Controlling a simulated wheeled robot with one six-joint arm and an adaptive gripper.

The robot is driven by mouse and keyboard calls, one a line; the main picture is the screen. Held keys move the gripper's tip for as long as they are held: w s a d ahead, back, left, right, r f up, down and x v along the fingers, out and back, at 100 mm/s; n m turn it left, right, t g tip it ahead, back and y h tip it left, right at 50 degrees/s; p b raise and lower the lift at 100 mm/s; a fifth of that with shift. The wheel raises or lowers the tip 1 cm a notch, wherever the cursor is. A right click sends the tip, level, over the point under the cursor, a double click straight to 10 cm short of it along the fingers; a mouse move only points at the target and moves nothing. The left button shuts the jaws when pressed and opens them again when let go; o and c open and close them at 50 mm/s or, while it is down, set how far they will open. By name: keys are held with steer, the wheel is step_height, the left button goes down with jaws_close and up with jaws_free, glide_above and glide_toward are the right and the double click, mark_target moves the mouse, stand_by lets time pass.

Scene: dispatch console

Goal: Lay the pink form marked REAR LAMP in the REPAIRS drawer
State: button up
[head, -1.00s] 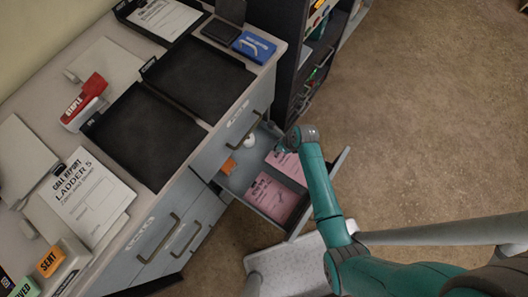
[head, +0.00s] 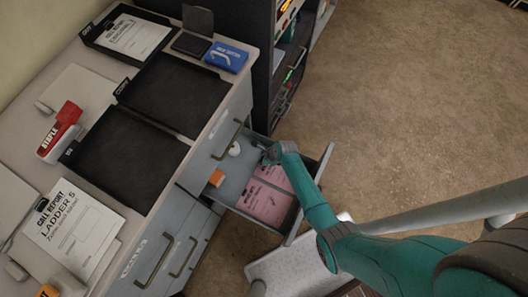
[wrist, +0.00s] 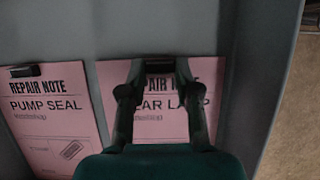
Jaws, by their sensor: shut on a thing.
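The pink REAR LAMP form (wrist: 160,125) shows between my fingers in the wrist view, its first letters partly covered. My gripper (wrist: 160,68) is shut at the form's top edge, where a clip may be hidden. The form is inside the open drawer (head: 232,188), flat at or just above its floor; I cannot tell if it touches. The pink PUMP SEAL form (wrist: 48,120) lies to its left with a black clip at its top. In the head view my gripper (head: 269,158) is over the drawer's far side. The drawer's label is not readable.
An orange item (head: 216,178) and a white round item (head: 234,149) sit in the drawer. A dark rack (head: 290,75) stands behind the drawer.

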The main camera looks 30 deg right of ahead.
steer(key=o, duration=1.1)
steer(key=shift+f, duration=0.1)
steer(key=shift+c, duration=0.2)
steer(key=v, duration=1.2)
steer(key=shift+w+r, duration=0.15)
steer(key=shift+r, duration=0.05)
